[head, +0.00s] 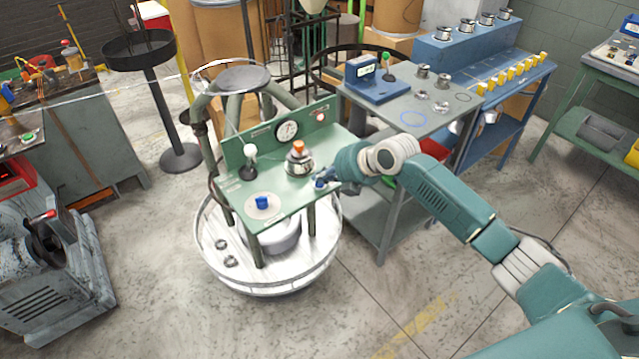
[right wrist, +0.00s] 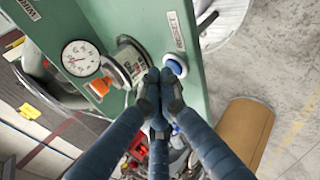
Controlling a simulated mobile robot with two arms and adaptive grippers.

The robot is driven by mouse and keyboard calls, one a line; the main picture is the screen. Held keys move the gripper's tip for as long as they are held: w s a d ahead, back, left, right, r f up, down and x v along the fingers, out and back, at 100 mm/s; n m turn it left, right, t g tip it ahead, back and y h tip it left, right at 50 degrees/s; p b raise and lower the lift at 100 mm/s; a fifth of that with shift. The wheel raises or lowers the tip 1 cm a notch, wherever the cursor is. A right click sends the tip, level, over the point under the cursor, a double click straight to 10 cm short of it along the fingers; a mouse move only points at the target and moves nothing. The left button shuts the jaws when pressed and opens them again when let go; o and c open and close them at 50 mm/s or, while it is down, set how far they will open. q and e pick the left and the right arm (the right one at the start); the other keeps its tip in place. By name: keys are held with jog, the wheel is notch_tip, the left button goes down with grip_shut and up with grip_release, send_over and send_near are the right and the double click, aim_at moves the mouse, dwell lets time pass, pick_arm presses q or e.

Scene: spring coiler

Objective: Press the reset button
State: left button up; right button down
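The reset button is a blue cap in a white ring (right wrist: 174,67), below a RESET label (right wrist: 175,29) on the green panel (right wrist: 143,20) in the right wrist view. My right gripper (right wrist: 157,82) has its dark blue fingers drawn together, with nothing seen between them. Its tips overlap the lower edge of the button in that view; I cannot tell if they touch it. In the head view the right gripper (head: 327,177) is low over the right part of the green panel (head: 286,195) and largely covers the button area. My left gripper is not in view.
Close to the fingers is a round metal unit with an orange top (head: 298,147). The panel also carries a gauge (head: 287,130), a white-knobbed lever (head: 250,151) and a blue piece on a pale disc (head: 262,202). A grey table (head: 425,126) stands to the right.

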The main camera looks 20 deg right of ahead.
aim_at(321, 185)
jog(key=shift+f, duration=0.2)
dwell(0.4)
jog(key=shift+r+p, duration=0.45)
jog(key=shift+r, duration=0.35)
jog(key=shift+r+p, duration=1.9)
jog(key=shift+r, duration=0.65)
jog(key=shift+f, duration=0.1)
